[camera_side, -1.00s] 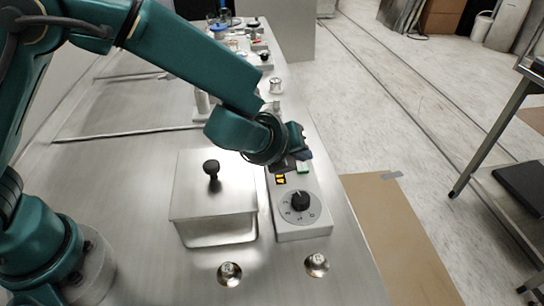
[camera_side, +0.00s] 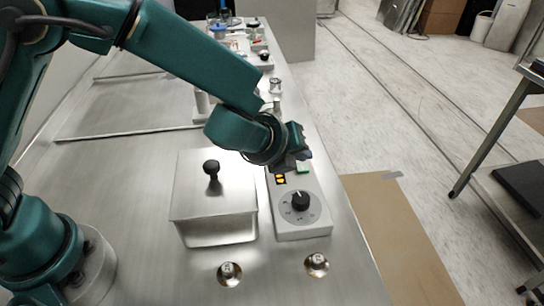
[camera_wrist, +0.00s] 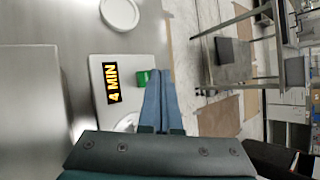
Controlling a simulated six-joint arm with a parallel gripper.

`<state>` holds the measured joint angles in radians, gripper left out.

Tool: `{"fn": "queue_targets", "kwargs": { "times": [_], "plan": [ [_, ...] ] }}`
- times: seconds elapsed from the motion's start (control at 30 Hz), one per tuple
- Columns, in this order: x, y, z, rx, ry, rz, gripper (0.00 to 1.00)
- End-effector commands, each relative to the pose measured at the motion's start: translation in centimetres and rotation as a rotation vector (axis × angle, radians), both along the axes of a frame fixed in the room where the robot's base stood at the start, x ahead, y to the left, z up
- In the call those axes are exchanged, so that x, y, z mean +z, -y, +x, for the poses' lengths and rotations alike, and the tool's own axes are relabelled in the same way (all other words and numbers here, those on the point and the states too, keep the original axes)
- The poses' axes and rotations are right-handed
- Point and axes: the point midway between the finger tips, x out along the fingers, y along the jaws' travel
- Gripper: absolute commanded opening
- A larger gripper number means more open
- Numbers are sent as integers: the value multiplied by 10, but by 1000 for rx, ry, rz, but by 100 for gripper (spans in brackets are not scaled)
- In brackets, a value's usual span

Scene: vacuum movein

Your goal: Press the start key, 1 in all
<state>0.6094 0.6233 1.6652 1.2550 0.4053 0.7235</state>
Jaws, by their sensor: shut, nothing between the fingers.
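The control box (camera_side: 285,222) is light grey, with a black knob (camera_side: 300,201), an orange-lit display (camera_side: 280,179) and a green key (camera_side: 303,167). I take the green key as the start key. In the wrist view the display (camera_wrist: 112,83) reads "4 MIN", and the green key (camera_wrist: 143,77) lies beside it. My gripper (camera_side: 306,155) is at the far end of the box, close by the key. Its blue fingers (camera_wrist: 160,74) are shut and empty, with tips just right of the key in the wrist view. I cannot tell whether they touch it.
A lidded steel chamber (camera_side: 215,195) with a black knob stands left of the box. Two small metal fittings (camera_side: 230,273) (camera_side: 317,264) sit on the steel bench in front. More small equipment stands at the bench's far end. The bench edge lies close right of the box.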

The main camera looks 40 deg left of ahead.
Motion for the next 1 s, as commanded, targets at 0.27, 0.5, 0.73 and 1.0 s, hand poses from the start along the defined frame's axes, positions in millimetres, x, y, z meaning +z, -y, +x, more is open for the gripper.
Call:
{"fn": "queue_targets", "kwargs": {
  "times": [0.27,0.5,0.73,1.0],
  "plan": [
    [0,0,0,0,0,0,0],
    [-6,0,0,-1,-1,1,0],
    [-9,0,0,1,0,-1,0],
    [-9,0,0,0,0,0,0]
  ]
}}
